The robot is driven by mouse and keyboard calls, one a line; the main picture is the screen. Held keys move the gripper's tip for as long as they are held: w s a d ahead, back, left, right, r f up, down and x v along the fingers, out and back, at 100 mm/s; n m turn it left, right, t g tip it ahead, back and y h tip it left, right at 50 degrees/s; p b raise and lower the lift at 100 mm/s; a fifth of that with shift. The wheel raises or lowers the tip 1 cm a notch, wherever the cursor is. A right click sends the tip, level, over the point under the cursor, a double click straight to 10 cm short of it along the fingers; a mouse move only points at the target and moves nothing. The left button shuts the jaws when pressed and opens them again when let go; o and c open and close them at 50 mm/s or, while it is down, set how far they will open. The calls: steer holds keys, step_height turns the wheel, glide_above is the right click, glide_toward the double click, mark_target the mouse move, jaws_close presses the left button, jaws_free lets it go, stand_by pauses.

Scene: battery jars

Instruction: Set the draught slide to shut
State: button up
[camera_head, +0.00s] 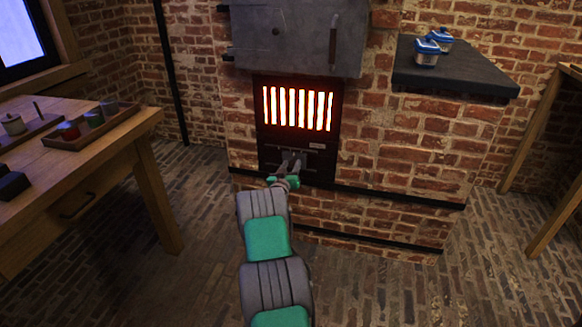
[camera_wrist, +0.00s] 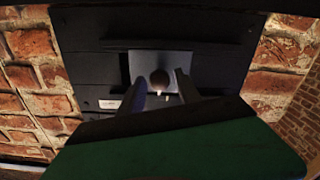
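The draught slide (camera_wrist: 146,61) shows in the wrist view as a grey plate set between dark rails on the black stove front. A round dark knob (camera_wrist: 160,78) stands out from it. My gripper (camera_wrist: 160,84) is open, with one finger on each side of the knob and a small gap visible on both sides. In the head view my gripper (camera_head: 290,166) is at the lower stove front, below the glowing grate (camera_head: 298,108), and hides most of the slide. A small pale label (camera_wrist: 110,104) is on the stove front; its writing is too small to read.
Brickwork (camera_head: 400,150) surrounds the stove. A dark shelf (camera_head: 455,75) at right holds blue-and-white jars (camera_head: 427,52). A wooden table (camera_head: 100,150) at left carries a tray (camera_head: 85,138) with several small jars. The brick floor (camera_head: 380,280) is clear.

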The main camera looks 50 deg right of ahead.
jaws_close()
stand_by(1.1)
